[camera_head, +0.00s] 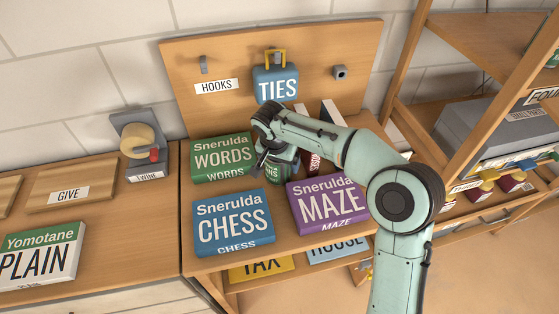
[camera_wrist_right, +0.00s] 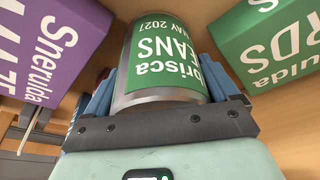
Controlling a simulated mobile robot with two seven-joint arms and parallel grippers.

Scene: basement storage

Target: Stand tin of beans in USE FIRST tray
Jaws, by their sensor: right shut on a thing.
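The tin of beans (camera_head: 282,168) has a green label and stands on the wooden bench between the game boxes, partly hidden by my right gripper. In the right wrist view the tin (camera_wrist_right: 160,62) sits between my right gripper's (camera_wrist_right: 160,88) two blue-grey fingers, its label reading upside down, with "BEANS" and "MAY 2027" legible. My right gripper (camera_head: 270,158) is shut on the tin in the head view. I cannot tell whether the tin touches the bench. No tray labelled USE FIRST can be made out. My left gripper is not in view.
Around the tin are the green WORDS box (camera_head: 222,156), blue CHESS box (camera_head: 233,222) and purple MAZE box (camera_head: 328,204). A blue TIES case (camera_head: 275,84) hangs on the back board. A side bench (camera_head: 110,225) is at left and a shelf rack (camera_head: 470,60) at right.

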